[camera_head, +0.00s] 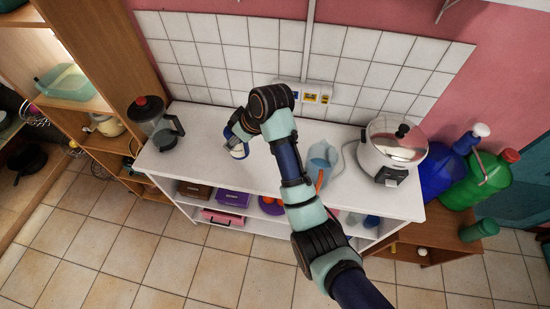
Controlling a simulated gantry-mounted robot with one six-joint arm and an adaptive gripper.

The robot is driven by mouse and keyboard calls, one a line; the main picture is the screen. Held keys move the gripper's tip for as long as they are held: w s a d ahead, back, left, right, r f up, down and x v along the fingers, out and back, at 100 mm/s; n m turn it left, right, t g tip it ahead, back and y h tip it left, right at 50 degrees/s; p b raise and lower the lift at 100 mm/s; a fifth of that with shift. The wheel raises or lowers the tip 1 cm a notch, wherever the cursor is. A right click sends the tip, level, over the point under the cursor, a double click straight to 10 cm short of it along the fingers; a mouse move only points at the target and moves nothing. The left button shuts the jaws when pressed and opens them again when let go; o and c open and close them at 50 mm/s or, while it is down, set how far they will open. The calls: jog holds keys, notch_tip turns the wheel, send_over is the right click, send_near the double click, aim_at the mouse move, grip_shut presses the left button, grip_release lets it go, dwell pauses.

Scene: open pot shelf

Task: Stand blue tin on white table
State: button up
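A small blue and white tin (238,150) shows over the left-middle part of the white table (205,163). My arm reaches in from the lower right, and my gripper (236,133) is right at the tin. The wrist and arm partly cover the gripper and tin. I cannot tell whether the fingers are closed on the tin, or whether its base touches the tabletop.
A blender jug (156,122) stands on the table's left end. A clear bluish pitcher (319,163) and a white rice cooker (391,150) stand to the right. The tabletop between the jug and tin is clear. A tiled wall (235,57) rises behind.

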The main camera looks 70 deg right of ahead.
jog(key=s+d+b, duration=0.3)
jog(key=s+d, duration=0.2)
jog(key=d, duration=0.3)
jog(key=shift+s+d+f, duration=0.2)
jog(key=shift+f, duration=0.2)
notch_tip(320, 180, down, 20)
jog(key=b, duration=0.3)
jog(key=shift+a+r+b, duration=0.1)
jog(key=shift+r+b, duration=0.1)
jog(key=shift+b, duration=0.1)
jog(key=shift+c, duration=0.6)
jog(key=shift+f, duration=0.3)
grip_shut()
jog(key=o, duration=1.5)
grip_release()
jog(key=shift+r, duration=0.15)
jog(key=p+v, duration=0.3)
jog(key=v, duration=0.9)
jog(key=shift+a, duration=0.1)
